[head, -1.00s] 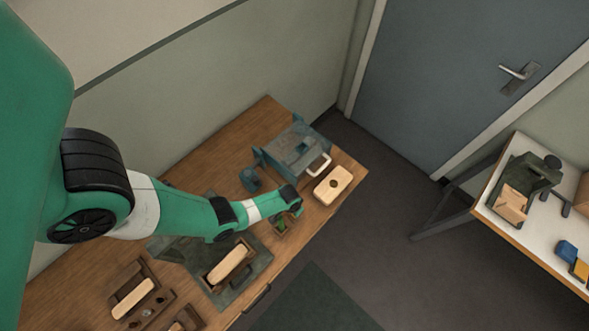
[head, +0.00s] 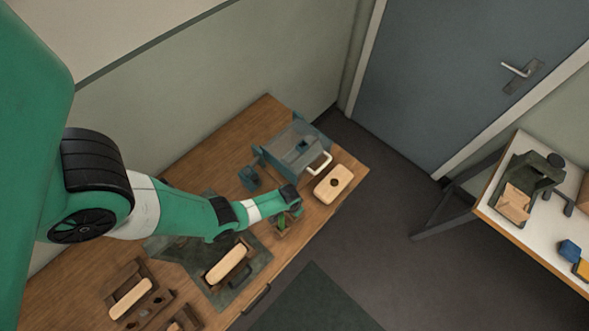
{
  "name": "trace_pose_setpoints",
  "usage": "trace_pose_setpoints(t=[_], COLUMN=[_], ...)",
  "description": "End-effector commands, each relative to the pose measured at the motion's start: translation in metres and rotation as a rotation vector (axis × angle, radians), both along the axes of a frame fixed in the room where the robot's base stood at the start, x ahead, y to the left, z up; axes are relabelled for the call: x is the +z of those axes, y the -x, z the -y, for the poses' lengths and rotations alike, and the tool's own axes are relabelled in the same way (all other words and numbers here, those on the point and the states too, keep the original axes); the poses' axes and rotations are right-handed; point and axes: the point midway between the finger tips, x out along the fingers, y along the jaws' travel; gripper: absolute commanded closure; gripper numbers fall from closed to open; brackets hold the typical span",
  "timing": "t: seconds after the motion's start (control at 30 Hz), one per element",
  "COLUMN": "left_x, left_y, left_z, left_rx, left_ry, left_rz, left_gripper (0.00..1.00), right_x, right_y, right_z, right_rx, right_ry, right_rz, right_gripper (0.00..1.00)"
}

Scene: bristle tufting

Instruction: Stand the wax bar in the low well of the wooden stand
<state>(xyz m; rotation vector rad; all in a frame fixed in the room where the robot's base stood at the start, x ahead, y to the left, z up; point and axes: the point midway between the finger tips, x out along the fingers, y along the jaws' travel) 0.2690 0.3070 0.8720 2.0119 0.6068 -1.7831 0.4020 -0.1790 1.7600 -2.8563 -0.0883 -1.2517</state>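My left gripper (head: 290,214) is at the front right part of the wooden table, low over a small brown wooden box (head: 275,231). Its fingers are small and partly hidden, so I cannot tell whether they are open or shut, or whether they hold anything. A brown wooden holder (head: 161,298) with small dark openings is at the lower left and may be the wooden stand; I cannot tell which opening is the low well. I cannot make out the wax bar for certain. My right gripper is not in view.
A grey-blue machine (head: 291,150) stands at the back right of the table (head: 215,150). Beside it lies a pale block with a round hole (head: 333,184). A long pale block (head: 226,264) sits in a cradle on a dark mat (head: 258,268). A white side table (head: 500,205) stands far right.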

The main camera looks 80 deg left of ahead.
Motion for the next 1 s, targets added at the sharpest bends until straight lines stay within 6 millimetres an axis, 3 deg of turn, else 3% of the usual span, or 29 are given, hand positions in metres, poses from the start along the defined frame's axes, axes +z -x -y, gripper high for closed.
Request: trace_pose_setpoints(t=[0.1,0.13,0.3,0.5,0.67,1.0], left_x=[-0.0026,-0.0017,-0.0015,-0.0015,-0.0015,0.0009], left_y=[-0.0001,-0.0002,-0.0001,-0.0001,0.0,-0.0001], left_z=[-0.0001,0.0,0.0,0.0,0.0,-0.0001], left_rx=[0.0,0.0,0.0,0.0,0.0,0.0], left_ry=[0.0,0.0,0.0,0.0,0.0,0.0], left_rz=[0.0,0.0,0.0,0.0,0.0,0.0], left_gripper=[1.0,0.74,0.45,0.45,0.2,0.2], right_x=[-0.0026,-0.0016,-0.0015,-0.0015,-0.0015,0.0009], right_y=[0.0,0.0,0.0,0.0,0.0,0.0], right_z=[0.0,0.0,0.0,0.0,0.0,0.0], right_rx=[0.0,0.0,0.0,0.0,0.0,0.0], right_ry=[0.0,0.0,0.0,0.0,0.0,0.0], right_rz=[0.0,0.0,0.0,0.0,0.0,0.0], right_gripper=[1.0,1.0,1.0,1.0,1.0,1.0])
